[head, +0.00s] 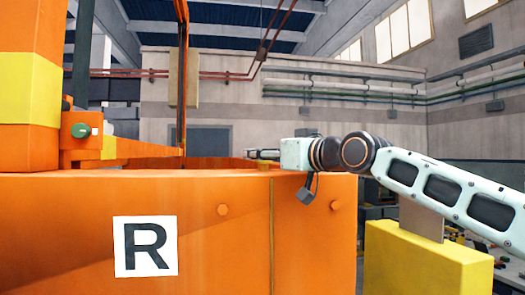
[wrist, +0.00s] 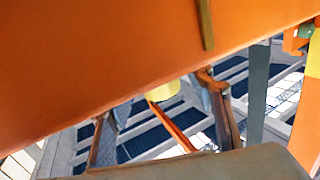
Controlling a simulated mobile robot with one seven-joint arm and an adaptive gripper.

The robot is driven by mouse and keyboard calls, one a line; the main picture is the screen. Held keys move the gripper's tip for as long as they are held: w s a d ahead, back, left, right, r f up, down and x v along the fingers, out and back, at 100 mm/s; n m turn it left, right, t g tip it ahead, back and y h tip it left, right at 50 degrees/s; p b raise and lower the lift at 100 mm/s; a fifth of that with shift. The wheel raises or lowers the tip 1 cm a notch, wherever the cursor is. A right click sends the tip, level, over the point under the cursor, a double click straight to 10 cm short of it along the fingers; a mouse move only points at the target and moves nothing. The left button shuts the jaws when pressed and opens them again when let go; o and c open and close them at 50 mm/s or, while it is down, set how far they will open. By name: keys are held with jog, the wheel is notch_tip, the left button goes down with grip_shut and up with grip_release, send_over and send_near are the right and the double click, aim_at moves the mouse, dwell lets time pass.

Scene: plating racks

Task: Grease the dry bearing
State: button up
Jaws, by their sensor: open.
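No bearing and no grease tool can be made out in either view. My gripper (head: 263,154) is at the end of my arm, just above the top edge of the orange machine panel (head: 225,250) marked R; only a small part of it shows. In the wrist view my gripper (wrist: 160,103) is open, with its two fingers spread apart. A small pale yellow round part (wrist: 162,91) shows between the fingers, partly hidden by the orange surface (wrist: 110,50). I cannot tell whether either finger touches it.
An orange post (head: 30,35) with a yellow band stands at the left, with a green round knob (head: 80,130) beside it. A yellow block (head: 425,262) stands at the right below my arm. The space above the orange panel is mostly open toward the back wall.

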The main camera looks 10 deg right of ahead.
jog(key=shift+w+a, duration=0.2)
jog(key=shift+w, duration=0.2)
jog(key=c, duration=1.2)
jog(key=shift+f+m+t+h+b, duration=0.1)
jog(key=shift+m+t+h+b, duration=0.3)
jog(key=shift+h+b, duration=0.45)
jog(key=shift+d+m+h+b, duration=0.1)
jog(key=shift+m+h+b, duration=0.3)
jog(key=shift+h+b, duration=0.15)
jog(key=shift+r+m+t+h+b, duration=0.2)
jog(key=shift+m+t+h+b, duration=0.1)
jog(key=shift+m+h+b, duration=0.3)
jog(key=shift+d+r+m+h+b, duration=0.15)
jog(key=shift+m+h+b, duration=0.35)
jog(key=shift+h+b, duration=0.55)
jog(key=shift+m+h+b, duration=0.4)
jog(key=shift+h+b, duration=0.05)
jog(key=shift+b, duration=0.55)
